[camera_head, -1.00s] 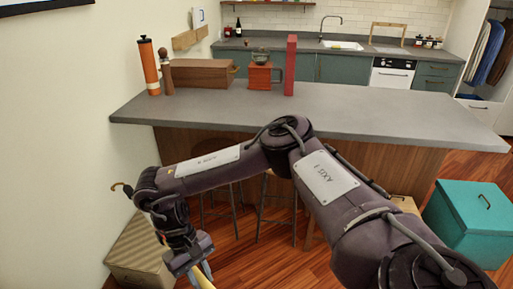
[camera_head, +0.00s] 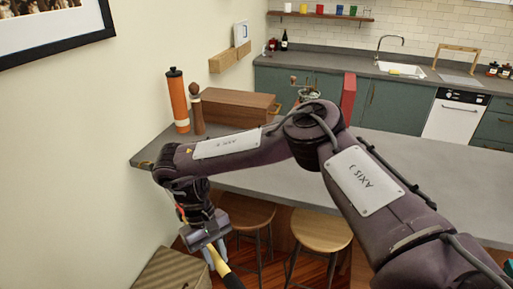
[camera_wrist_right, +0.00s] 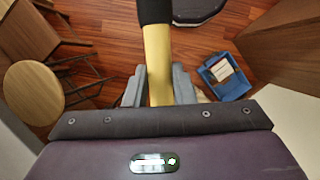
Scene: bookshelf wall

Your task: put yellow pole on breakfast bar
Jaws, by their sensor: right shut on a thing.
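The yellow pole (camera_wrist_right: 157,52) with a black section passes between the fingers of my right gripper (camera_wrist_right: 158,86) in the right wrist view. In the head view, my right gripper (camera_head: 214,257) points down at the lower left, shut on the pole (camera_head: 218,262), which runs out of the picture. The gripper is in front of the breakfast bar (camera_head: 285,187), below its grey top. My right arm crosses in front of the bar and hides part of its top. My left gripper is out of view.
On the bar stand an orange cylinder (camera_head: 178,100), a pepper mill (camera_head: 197,112), a wooden box (camera_head: 236,107), a grinder and a red upright object (camera_head: 347,98). Stools (camera_head: 320,230) stand before the bar. A striped box (camera_head: 172,270) is at lower left. The bar's right part is clear.

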